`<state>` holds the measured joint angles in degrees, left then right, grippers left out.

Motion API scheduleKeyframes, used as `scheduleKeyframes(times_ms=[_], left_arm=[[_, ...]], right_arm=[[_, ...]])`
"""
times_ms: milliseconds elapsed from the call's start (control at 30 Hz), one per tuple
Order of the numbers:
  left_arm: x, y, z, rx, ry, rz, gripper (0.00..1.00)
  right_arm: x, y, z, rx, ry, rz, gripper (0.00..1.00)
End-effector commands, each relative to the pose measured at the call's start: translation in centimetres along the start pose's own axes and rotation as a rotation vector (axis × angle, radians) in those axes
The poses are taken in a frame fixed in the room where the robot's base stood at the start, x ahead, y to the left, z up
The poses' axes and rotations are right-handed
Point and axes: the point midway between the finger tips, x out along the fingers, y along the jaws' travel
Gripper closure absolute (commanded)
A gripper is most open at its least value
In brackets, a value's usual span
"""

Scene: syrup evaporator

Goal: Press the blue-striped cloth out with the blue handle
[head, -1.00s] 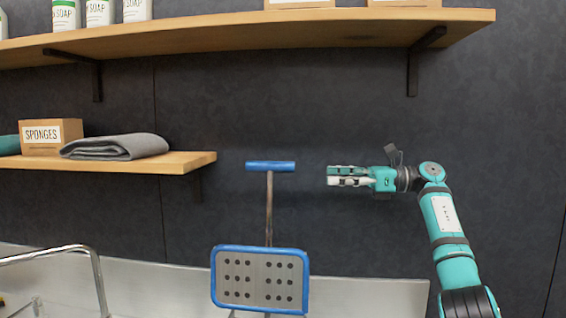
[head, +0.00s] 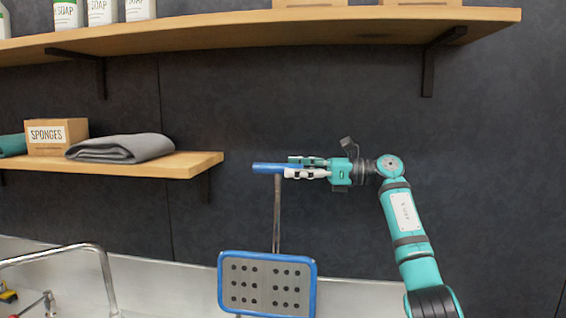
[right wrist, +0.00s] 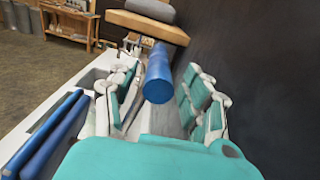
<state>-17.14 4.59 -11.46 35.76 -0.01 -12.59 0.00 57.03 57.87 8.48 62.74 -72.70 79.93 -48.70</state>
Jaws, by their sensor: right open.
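The blue handle (head: 266,168) is a horizontal bar on top of a metal rod, above a blue-edged plate with holes (head: 268,284). My right gripper (head: 298,168) is open, with its fingers on either side of the handle's right end. In the right wrist view the handle (right wrist: 158,75) lies between the two open fingers, with gaps visible beside it. The blue-striped cloth is not visible in either view. My left gripper is not in view.
A lower shelf (head: 190,166) at left holds a grey folded cloth (head: 122,148) and a sponges box (head: 56,135). An upper shelf (head: 300,30) carries soap bottles. A curved metal tap (head: 60,254) is at lower left. The dark wall at right is bare.

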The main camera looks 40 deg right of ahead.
Motion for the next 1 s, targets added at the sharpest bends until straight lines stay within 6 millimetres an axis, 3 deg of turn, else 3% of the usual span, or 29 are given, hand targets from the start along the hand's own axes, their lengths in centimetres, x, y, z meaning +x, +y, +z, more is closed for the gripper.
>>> scheduleKeyframes(times_ms=[200,600,900,1000], left_arm=[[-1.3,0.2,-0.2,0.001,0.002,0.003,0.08],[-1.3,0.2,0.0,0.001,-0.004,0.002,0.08],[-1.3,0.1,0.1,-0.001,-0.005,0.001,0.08],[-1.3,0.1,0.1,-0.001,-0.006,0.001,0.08]], right_arm=[[2.8,0.0,0.2,0.000,0.000,0.002,0.51],[3.4,0.0,0.0,-0.001,0.000,0.000,0.52],[3.4,0.0,0.0,-0.001,0.000,0.000,0.91],[3.4,0.0,0.0,-0.001,0.000,0.000,1.00]])
